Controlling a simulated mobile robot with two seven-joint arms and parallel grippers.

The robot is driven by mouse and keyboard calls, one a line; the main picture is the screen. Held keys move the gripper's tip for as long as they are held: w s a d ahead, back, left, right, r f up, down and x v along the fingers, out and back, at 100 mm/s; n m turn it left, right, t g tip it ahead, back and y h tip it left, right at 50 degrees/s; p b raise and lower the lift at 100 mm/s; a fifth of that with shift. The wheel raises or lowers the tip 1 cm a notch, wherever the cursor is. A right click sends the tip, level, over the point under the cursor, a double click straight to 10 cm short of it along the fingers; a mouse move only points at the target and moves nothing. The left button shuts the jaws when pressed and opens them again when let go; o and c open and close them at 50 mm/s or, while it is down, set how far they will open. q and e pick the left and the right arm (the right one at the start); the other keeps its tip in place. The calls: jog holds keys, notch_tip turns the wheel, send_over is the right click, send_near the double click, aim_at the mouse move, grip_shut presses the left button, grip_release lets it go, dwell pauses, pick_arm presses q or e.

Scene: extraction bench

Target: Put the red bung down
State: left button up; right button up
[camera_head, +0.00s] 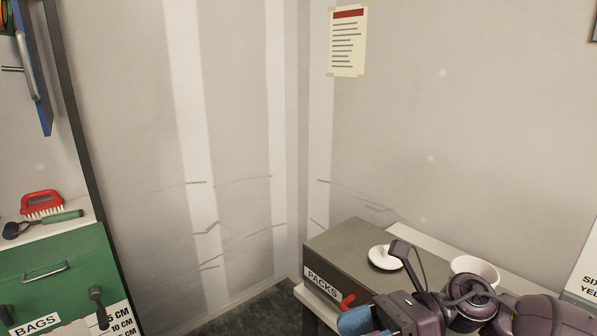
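My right arm comes in from the lower right. Its gripper (378,318) is at the bottom edge, in front of the grey box labelled PACKS (345,250). A blue part shows at its left end, and the frame edge cuts it off. A small red piece (347,301) shows just above the blue part, against the box front. I cannot tell whether it is the red bung or a handle on the box, or whether the gripper holds it. The finger opening is hidden. My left gripper is not in view.
A white round dish (380,262) sits on the grey box, close behind my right arm. A white bowl (475,268) stands right of it. A green BAGS unit (60,270) at left carries a red brush (42,202) and a green-handled tool (60,217).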

jog(key=w+d+f+m+t+h, duration=0.25)
jog(key=f+m+t, duration=0.35)
jog(key=m, duration=0.6)
jog(key=w+d+f+m+t+h, duration=0.1)
jog(key=d+f+m+t+h, duration=0.2)
jog(key=m+t, duration=0.65)
jog(key=w+d+f+m+t+h, duration=0.2)
jog(key=d+f+m+t, duration=0.3)
jog(key=m, duration=0.9)
jog(key=s+d+f+m+g+h, duration=0.2)
jog(key=s+d+f+m+h, duration=0.2)
jog(key=s+f+m, duration=0.3)
jog(key=s+d+f+m+g+h, duration=0.3)
jog(key=f+m, duration=0.5)
jog(key=f, duration=0.4)
jog(key=s+d+h, duration=0.1)
jog(key=s+h, duration=0.1)
jog(key=s, duration=0.1)
jog(key=shift+s+d+f+g, duration=0.2)
jog(key=shift+s+d+g, duration=0.15)
jog(key=shift+d, duration=0.05)
